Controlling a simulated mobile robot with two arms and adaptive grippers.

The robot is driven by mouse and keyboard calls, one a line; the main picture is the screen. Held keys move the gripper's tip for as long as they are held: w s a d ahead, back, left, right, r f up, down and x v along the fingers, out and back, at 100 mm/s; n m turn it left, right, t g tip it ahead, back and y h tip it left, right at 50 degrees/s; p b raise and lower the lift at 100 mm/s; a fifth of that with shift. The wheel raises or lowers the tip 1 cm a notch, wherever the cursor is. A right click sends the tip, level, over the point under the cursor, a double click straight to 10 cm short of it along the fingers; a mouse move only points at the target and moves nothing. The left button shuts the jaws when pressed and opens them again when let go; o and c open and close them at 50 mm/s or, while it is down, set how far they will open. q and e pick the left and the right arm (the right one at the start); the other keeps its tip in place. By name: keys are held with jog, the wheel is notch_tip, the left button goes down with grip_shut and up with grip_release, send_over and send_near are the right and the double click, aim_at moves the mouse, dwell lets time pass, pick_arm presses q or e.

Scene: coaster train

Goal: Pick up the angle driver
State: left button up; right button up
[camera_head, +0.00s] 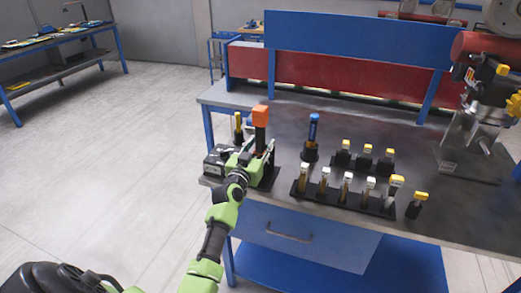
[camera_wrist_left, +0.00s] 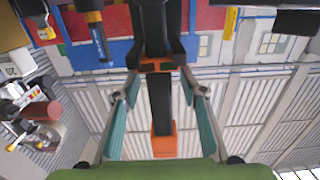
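A tool with an orange block on top (camera_head: 260,113) and a dark body stands upright in a black holder at the left end of the workbench; I take it to be the angle driver, though its label is not readable. In the left wrist view its black shaft and orange end (camera_wrist_left: 163,145) lie between my teal fingers. My left gripper (camera_head: 262,150) is at this tool, with its fingers on either side. In the wrist view the left gripper (camera_wrist_left: 158,105) is open, with gaps between both fingers and the shaft. My right gripper is not in view.
A blue-topped tool (camera_head: 312,135) stands just right in a black holder. A thin yellow-topped tool (camera_head: 239,124) stands close on the left. Black racks (camera_head: 340,195) of several yellow- and white-topped tools are further right. A red and metal machine (camera_head: 480,100) occupies the right end.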

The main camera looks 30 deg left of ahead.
pick_arm(q)
grip_shut()
jog(key=shift+r, duration=0.35)
jog(key=shift+w+a+f, duration=0.1)
